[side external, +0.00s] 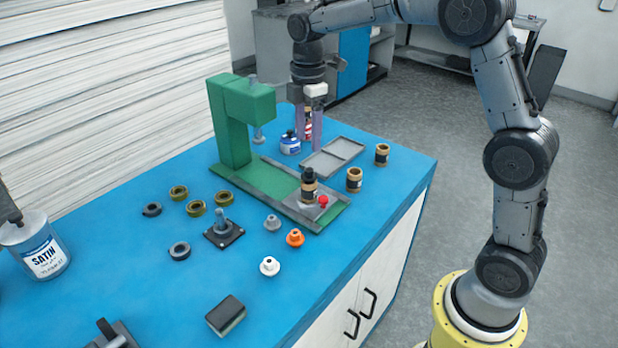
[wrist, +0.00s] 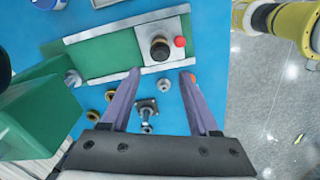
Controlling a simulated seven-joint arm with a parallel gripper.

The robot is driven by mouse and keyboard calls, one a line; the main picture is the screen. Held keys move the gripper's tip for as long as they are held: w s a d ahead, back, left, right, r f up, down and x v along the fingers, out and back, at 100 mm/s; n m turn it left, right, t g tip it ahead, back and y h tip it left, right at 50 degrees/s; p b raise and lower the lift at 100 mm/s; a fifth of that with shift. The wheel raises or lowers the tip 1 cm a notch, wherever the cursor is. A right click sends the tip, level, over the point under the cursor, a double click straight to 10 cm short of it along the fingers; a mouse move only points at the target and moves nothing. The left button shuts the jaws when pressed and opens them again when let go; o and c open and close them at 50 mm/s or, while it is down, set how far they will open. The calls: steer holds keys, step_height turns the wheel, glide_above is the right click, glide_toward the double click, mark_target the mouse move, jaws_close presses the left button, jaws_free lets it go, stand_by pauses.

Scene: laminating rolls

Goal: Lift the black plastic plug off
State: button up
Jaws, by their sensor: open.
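The black plastic plug (side external: 309,174) sits upright on top of a tan and black roll (side external: 309,192), which stands on the grey plate at the front end of the green press. In the wrist view the plug (wrist: 160,46) is seen from above as a dark round top, beyond the fingertips and roughly in line with the gap between them. My gripper (side external: 308,142) is open, with its two purple fingers pointing down, above and behind the plug in the side view.
A red knob (side external: 323,200) stands close beside the roll. The green press (side external: 232,125) rises to the left. A grey tray (side external: 332,157) and two tan rolls (side external: 354,179) are to the right. Several rings and small plugs lie in front on the blue table (side external: 130,255).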

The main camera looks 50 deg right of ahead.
mark_target(309, 169)
step_height(309, 169, down, 8)
steer(key=shift+d+f, duration=0.1)
steer(key=shift+f, duration=0.15)
stand_by(0.4)
jaws_close()
